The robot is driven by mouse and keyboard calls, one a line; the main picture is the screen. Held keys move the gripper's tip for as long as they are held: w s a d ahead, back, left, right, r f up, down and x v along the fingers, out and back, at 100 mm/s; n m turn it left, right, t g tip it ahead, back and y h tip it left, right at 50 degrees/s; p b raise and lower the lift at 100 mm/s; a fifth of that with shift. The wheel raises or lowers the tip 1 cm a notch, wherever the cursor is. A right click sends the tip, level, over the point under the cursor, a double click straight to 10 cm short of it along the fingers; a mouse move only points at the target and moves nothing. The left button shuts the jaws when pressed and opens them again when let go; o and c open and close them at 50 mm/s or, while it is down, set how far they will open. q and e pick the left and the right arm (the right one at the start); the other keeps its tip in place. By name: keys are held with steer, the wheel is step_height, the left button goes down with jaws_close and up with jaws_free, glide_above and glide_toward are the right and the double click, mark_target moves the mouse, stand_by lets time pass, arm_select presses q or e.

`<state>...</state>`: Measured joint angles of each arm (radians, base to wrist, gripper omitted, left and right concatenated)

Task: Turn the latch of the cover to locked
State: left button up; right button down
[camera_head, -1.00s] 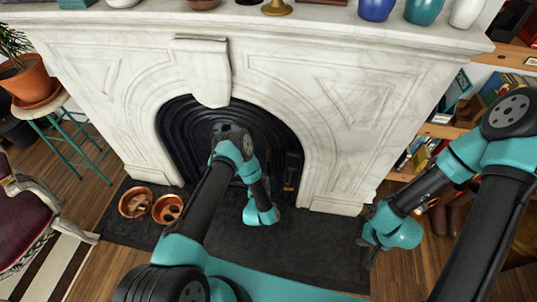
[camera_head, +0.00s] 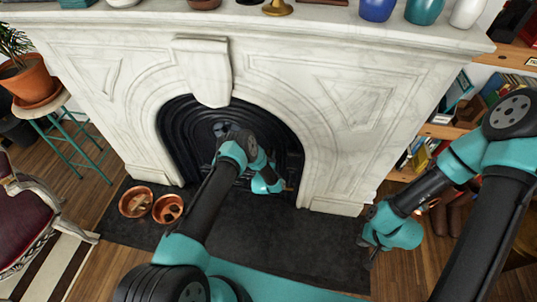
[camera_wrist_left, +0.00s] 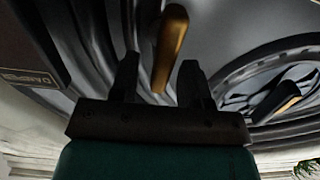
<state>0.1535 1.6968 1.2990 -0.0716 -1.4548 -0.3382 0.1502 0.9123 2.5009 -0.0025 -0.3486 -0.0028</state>
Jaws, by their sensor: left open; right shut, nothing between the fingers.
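The black arched cover (camera_head: 185,125) fills the fireplace opening in the head view. In the left wrist view a brass handle (camera_wrist_left: 170,45), which looks like the latch, stands out from a grey surface. My left gripper (camera_wrist_left: 160,66) is open, with one finger on each side of the handle's lower end; I cannot tell whether either touches it. In the head view my left gripper (camera_head: 286,188) is at the cover's lower right, its fingers hardly visible. My right gripper (camera_head: 371,258) is shut and empty, right of the hearth.
A second brass-tipped handle (camera_wrist_left: 287,98) sits beside a round rim in the left wrist view. A label plate (camera_wrist_left: 30,75) is at its left edge. Two copper bowls (camera_head: 150,205) stand on the dark hearth (camera_head: 275,240), left of my left arm. The hearth's middle is clear.

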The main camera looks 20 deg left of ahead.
arm_select(q)
steer(key=shift+w, duration=0.35)
jaws_close()
stand_by(0.4)
